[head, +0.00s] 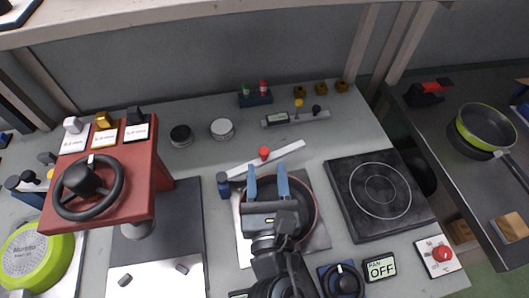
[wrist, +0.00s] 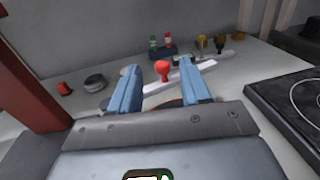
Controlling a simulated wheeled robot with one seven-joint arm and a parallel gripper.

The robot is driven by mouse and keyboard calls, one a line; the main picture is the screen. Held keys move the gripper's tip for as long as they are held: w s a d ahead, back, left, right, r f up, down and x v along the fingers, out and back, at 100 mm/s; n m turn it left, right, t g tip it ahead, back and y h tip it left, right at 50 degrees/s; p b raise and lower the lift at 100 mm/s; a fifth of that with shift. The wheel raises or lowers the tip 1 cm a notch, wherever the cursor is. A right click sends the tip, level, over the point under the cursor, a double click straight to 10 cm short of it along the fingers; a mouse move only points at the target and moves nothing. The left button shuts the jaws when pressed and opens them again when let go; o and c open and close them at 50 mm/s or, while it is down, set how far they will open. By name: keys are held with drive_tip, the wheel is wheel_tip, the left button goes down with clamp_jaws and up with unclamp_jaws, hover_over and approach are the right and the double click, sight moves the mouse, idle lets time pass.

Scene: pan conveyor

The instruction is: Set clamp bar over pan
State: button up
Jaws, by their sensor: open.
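The white clamp bar (head: 288,150) with a red knob (head: 264,153) lies slantwise just beyond the far side of the dark, red-rimmed pan (head: 309,222). Its left end is close to a dark blue post (head: 223,185); I cannot tell whether they join. My gripper (head: 268,168) is open and empty above the pan, its blue fingers pointing towards the bar. In the wrist view the red knob (wrist: 162,68) shows between the fingertips (wrist: 160,78), beyond them, and the bar (wrist: 205,70) runs behind the right finger. My gripper and arm hide much of the pan.
A black hotplate (head: 381,190) stands right of the pan, with an OFF display (head: 380,267) and a red button (head: 440,254) in front. A red stand with a black wheel (head: 88,187) rises on the left. Small jars (head: 222,128) and a blue bottle rack (head: 256,98) stand behind.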

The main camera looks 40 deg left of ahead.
sight(264, 155)
wheel_tip(264, 155, down, 2)
drive_tip(key=shift+f+b, duration=0.1)
drive_tip(key=shift+b, duration=0.4)
drive_tip(key=shift+w+a+f, duration=0.1)
drive_tip(key=shift+w+a, duration=0.05)
drive_tip(key=shift+w, duration=0.05)
drive_tip(key=x, duration=0.7)
clamp_jaws()
drive_tip(key=shift+s, duration=0.1)
